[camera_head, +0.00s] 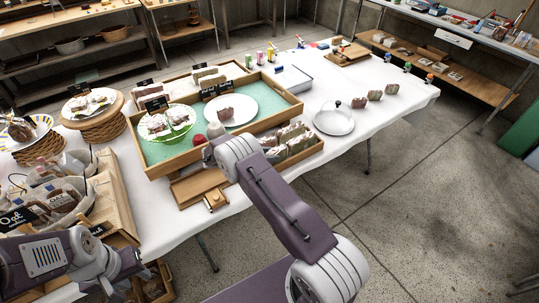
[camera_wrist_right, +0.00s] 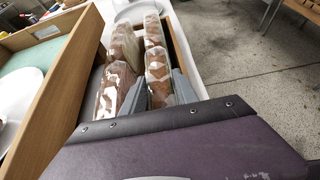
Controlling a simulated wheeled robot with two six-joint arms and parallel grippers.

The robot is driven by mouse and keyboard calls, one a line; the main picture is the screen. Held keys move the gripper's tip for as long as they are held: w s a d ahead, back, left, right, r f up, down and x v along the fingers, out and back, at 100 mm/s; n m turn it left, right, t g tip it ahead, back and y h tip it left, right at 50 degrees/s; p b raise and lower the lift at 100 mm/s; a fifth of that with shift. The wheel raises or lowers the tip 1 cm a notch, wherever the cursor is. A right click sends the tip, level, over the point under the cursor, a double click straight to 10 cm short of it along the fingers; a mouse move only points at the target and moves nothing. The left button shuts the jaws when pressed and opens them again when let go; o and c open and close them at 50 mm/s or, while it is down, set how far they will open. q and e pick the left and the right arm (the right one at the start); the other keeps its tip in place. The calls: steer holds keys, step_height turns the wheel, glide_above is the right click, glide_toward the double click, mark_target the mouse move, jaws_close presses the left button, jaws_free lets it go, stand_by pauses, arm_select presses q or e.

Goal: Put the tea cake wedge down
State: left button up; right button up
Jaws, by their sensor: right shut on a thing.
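In the right wrist view my right gripper (camera_wrist_right: 159,76) is shut on a brown-and-white tea cake wedge (camera_wrist_right: 160,92), one grey finger on each side. The held wedge is down in the narrow wooden tray (camera_wrist_right: 180,45), among several similar wedges (camera_wrist_right: 112,88); whether it touches the tray floor is hidden. In the head view the tray (camera_head: 306,154) stands at the table's front edge, and my right wrist and arm hide the fingers. My left gripper (camera_head: 130,263) is low at the left, by the crates; its opening cannot be made out.
A wooden display tray (camera_head: 160,170) with green lining holds a white plate (camera_head: 240,102) and a green stand (camera_head: 178,128). A lidded pan or plate (camera_head: 334,122) and several wedges (camera_head: 375,95) stand to the right. White cloth is clear around them.

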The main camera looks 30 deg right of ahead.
steer(key=shift+f, duration=0.1)
steer(key=o, duration=0.8)
steer(key=shift+r, duration=0.2)
steer(key=w+v, duration=0.1)
steer(key=v, duration=1.1)
steer(key=s+a+r+m+y, duration=0.1)
steer(key=s+a+m+y, duration=0.1)
steer(key=s+m+y, duration=0.4)
steer(key=s+a+r+m+y, duration=0.1)
steer(key=s+a+m+y, duration=0.2)
steer(key=s+m, duration=1)
steer(key=s+y, duration=0.3)
steer(key=s, duration=0.4)
